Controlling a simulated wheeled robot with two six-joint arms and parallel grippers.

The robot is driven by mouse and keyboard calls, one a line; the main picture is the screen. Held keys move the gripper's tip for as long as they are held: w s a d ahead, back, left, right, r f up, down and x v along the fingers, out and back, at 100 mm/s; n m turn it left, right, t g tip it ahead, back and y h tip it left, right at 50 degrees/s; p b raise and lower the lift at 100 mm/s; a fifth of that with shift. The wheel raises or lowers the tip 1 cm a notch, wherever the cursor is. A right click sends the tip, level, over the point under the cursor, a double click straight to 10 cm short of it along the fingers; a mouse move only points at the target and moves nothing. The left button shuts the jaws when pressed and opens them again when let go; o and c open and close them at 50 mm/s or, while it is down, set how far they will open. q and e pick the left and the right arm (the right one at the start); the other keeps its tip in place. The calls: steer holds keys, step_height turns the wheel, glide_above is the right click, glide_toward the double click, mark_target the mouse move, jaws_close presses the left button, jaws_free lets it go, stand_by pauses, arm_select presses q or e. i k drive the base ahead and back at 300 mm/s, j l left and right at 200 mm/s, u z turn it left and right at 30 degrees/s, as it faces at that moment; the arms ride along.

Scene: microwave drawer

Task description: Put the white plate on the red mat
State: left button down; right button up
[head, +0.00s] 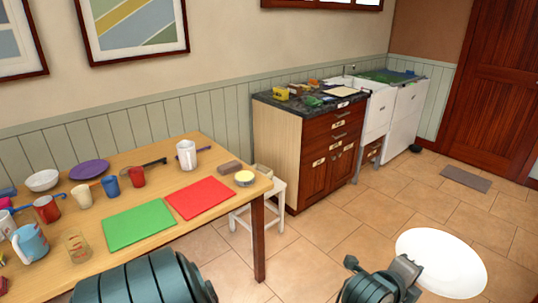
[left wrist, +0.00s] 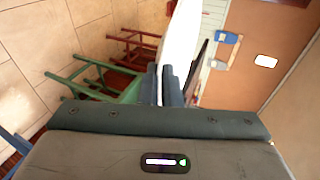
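The white plate (head: 445,265) is off the table, held up in the air over the floor at the lower right of the head view. My left gripper (left wrist: 165,88) is shut on it. In the left wrist view the plate (left wrist: 181,40) shows nearly edge-on, rising from between the fingers. The gripper on the plate's near left edge in the head view appears to be this same one. The red mat (head: 198,198) lies flat and bare on the wooden table, well left of the plate. My right gripper is not in view.
A green mat (head: 139,225) adjoins the red mat. Behind are a purple plate (head: 88,169), a white mug (head: 187,155) and several cups. A yellow-lidded tin (head: 244,178) and brown block (head: 230,168) sit by the table's right end. A white stool (head: 278,190) stands beside.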

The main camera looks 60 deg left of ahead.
mark_target(206, 193)
steer(key=j+u, duration=0.15)
steer(key=u, duration=0.25)
steer(key=j+u, duration=0.2)
steer(key=u, duration=0.15)
steer(key=i+j+u, duration=0.1)
steer(key=u, duration=0.3)
steer(key=i+j+u, duration=0.1)
steer(key=u, duration=0.25)
